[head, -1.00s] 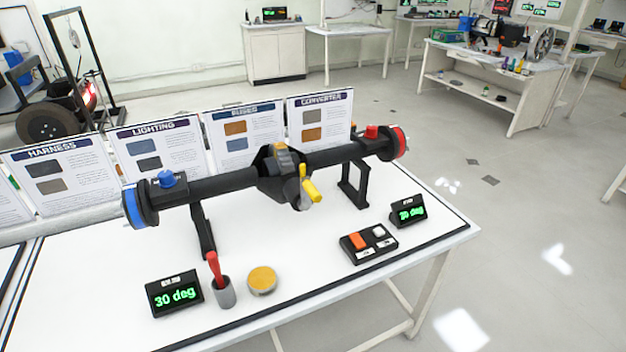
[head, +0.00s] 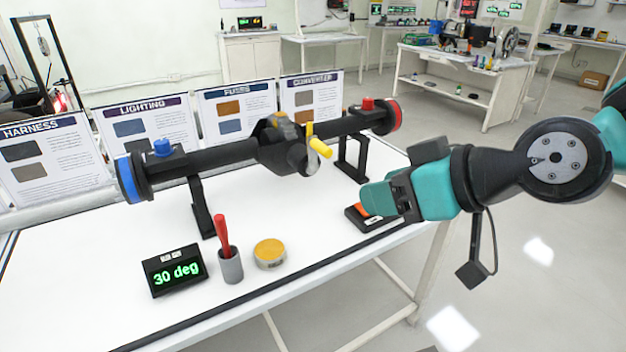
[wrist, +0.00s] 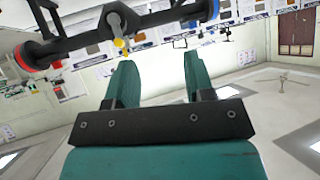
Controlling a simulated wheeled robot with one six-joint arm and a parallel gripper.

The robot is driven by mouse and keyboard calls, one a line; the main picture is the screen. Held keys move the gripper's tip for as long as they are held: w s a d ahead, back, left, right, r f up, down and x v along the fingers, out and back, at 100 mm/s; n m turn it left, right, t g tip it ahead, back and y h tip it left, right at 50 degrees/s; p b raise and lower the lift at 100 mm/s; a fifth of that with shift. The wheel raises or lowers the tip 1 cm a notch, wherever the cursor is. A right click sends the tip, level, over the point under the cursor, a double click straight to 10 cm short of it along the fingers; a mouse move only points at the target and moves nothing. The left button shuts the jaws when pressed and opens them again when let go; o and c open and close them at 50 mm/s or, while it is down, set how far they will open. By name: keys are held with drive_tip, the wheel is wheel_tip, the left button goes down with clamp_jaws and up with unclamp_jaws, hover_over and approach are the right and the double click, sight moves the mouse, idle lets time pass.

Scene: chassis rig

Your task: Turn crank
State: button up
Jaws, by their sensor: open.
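The crank has a yellow handle (head: 320,147) and sits at the front of the black housing in the middle of the axle (head: 210,166). The handle also shows in the wrist view (wrist: 120,43), beyond and left of my fingers. My gripper (head: 368,200) is open and empty, to the right of the crank and lower in the picture, in front of the control box. In the wrist view my two teal fingers (wrist: 158,65) stand apart with nothing between them. The left display (head: 174,271) reads 30 deg.
A red-handled tool stands in a grey cup (head: 231,267) beside a yellow-topped round tin (head: 270,254). My arm partly covers the control box (head: 362,216). The axle has a blue end (head: 126,179) and a red end (head: 392,116). Panels line the back.

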drive_tip(key=w+f+t+y+b, duration=0.1)
drive_tip(key=w+f+t+b, duration=0.5)
drive_tip(key=w+t+b, duration=0.15)
drive_tip(key=p, duration=0.7)
approach(320, 142)
drive_tip(key=shift+t, duration=0.35)
drive_tip(key=x, duration=0.3)
drive_tip(key=f+x, duration=0.1)
drive_tip(key=x, duration=0.5)
drive_tip(key=shift+w+a+f, duration=0.25)
drive_tip(key=shift+a+f, duration=0.05)
drive_tip(key=shift+a, duration=0.05)
drive_tip(key=shift+c, duration=0.5)
clamp_jaws()
